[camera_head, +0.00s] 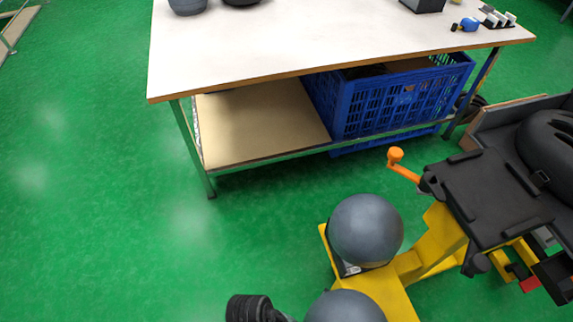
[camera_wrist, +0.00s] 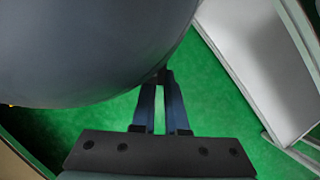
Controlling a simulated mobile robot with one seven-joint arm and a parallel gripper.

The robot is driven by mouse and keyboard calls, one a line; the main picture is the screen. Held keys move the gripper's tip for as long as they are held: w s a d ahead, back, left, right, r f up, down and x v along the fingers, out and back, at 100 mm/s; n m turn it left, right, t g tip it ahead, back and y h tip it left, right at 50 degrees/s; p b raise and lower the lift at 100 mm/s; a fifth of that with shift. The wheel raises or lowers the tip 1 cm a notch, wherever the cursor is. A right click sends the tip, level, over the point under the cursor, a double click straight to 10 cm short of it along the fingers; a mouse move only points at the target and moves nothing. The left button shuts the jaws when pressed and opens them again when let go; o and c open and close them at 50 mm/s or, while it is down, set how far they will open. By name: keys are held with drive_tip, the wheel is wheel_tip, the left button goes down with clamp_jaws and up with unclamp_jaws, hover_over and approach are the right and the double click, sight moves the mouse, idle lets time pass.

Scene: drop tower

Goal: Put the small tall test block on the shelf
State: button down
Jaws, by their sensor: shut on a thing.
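In the wrist view my gripper (camera_wrist: 163,78) points away from the camera. Its two fingers come close together on a small dark thing at the tips, which I cannot make out clearly. The tips meet the edge of a large dark grey rounded thing (camera_wrist: 80,40); I cannot tell whether they touch it. I cannot identify the small tall test block for certain. In the head view a bare wooden lower shelf (camera_head: 262,125) sits under the white-topped bench (camera_head: 290,45). I cannot tell my gripper apart in the head view.
A blue crate (camera_head: 400,105) fills the right of the lower shelf. A grey block (camera_head: 423,5), a blue item (camera_head: 469,24) and small white pieces stand on the bench. A white panel (camera_wrist: 262,60) is at the right of the wrist view. Green floor left of the bench is clear.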

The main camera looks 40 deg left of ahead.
drive_tip(key=w+d, duration=0.2)
drive_tip(key=w, duration=0.2)
drive_tip(key=w+d+b, duration=0.1)
drive_tip(key=w+d, duration=0.2)
drive_tip(key=w, duration=0.1)
drive_tip(key=w+d, duration=0.3)
drive_tip(key=w, duration=0.1)
drive_tip(key=shift+w+d+r+b, duration=0.15)
drive_tip(key=shift+w+b, duration=0.2)
drive_tip(key=shift+w+d+f+b, duration=0.1)
drive_tip(key=shift+f+b, duration=0.3)
drive_tip(key=shift+f, duration=0.5)
drive_tip(key=shift+w+d+f+b, duration=0.1)
drive_tip(key=shift+f+b, duration=0.25)
drive_tip(key=shift+f, duration=0.5)
drive_tip(key=c, duration=1.2)
unclamp_jaws()
drive_tip(key=shift+s+f, duration=0.2)
drive_tip(key=shift+o, duration=1.3)
drive_tip(key=shift+r, duration=0.1)
